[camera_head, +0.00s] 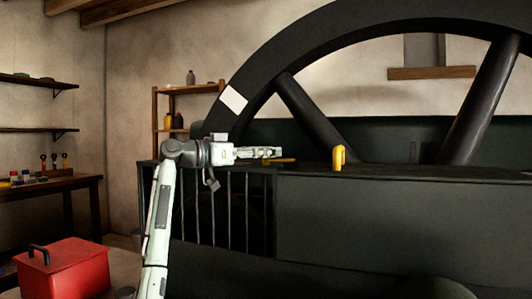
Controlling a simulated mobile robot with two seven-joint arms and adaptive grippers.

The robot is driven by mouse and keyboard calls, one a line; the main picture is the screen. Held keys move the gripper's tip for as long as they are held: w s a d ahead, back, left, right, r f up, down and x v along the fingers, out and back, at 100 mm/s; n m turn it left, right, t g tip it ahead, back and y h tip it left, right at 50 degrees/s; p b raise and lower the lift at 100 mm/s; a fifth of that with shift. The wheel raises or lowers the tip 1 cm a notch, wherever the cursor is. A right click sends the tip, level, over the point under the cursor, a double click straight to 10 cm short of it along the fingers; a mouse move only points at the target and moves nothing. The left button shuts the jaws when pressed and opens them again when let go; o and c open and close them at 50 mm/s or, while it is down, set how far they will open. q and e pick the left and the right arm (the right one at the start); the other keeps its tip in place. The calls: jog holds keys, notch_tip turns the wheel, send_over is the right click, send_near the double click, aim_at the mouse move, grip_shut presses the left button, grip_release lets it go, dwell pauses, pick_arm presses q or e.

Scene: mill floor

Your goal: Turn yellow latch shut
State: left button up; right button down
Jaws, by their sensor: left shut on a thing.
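A flat yellow bar, the yellow latch (285,161), lies along the top edge of the dark guard, where the barred gate (232,205) meets the solid panel (380,225). My left gripper (274,152) reaches in from the left at the latch and is shut on it. The fingers hide part of the latch, so the exact grip is hard to see. A second yellow piece, an upright hook-shaped one (339,158), stands on the panel's top to the right, apart from the gripper. My right gripper is not in view.
A large dark wheel (300,48) with thick spokes rises behind the guard. A red box (66,268) with a black handle stands at lower left. A workbench (62,183) with small items and a wooden shelf (183,90) are farther back. Air above the panel's right part is clear.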

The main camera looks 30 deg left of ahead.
pick_arm(q)
jog(key=shift+f+m+g+h, duration=0.1)
jog(key=shift+m+g+h, duration=0.25)
jog(key=shift+h, duration=0.25)
jog(key=o, duration=1.2)
jog(key=v, duration=1.2)
